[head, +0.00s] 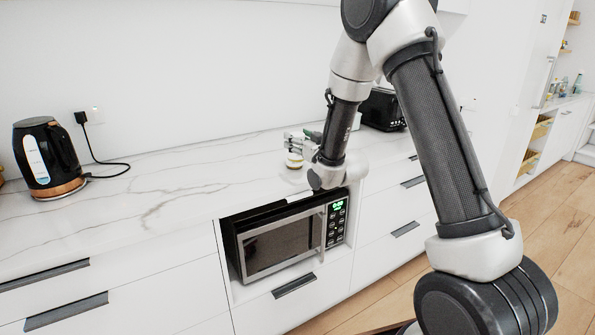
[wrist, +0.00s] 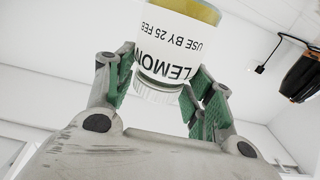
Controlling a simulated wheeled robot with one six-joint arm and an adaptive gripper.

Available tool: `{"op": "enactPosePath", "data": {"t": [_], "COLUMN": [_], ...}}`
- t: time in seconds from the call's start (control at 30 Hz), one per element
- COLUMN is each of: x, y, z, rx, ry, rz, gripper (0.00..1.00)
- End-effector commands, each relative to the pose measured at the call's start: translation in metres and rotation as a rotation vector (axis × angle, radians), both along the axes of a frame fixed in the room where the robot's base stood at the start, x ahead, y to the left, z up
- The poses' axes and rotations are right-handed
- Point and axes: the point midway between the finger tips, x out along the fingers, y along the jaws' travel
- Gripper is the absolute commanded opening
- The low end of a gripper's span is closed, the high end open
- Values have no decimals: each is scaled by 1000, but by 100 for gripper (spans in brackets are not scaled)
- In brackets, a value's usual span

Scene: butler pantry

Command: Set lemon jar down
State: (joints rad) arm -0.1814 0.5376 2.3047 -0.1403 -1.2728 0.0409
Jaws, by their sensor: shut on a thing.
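The lemon jar (wrist: 172,47) has a white label reading "LEMON" and "USE BY 25 FEB", with yellow showing at one end. In the wrist view my gripper (wrist: 162,85) is shut on it, with a green-padded finger on each side. In the head view the small jar (head: 294,160) shows at the tip of my gripper (head: 296,150), over the marble counter (head: 180,185) near its front, above the microwave. I cannot tell whether the jar's base touches the counter.
A black kettle (head: 47,158) stands at the left of the counter, its cord running to a wall socket. A black toaster (head: 382,110) stands behind my arm. A microwave (head: 285,243) sits in the cabinet below. The counter between kettle and jar is clear.

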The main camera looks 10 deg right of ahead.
Motion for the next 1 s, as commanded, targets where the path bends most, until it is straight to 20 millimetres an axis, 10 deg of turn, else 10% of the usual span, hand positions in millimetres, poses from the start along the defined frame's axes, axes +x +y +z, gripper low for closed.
{"op": "enactPosePath", "data": {"t": [0.43,0.87,0.9,1.0], "x": [0,0,0,0], "y": [0,0,0,0], "z": [-65,-74,-75,-75], "rx": [0,1,0,0], "ry": [1,-2,-1,-1], "rz": [-1,-1,-1,-1], "gripper": [18,18,57,75]}}
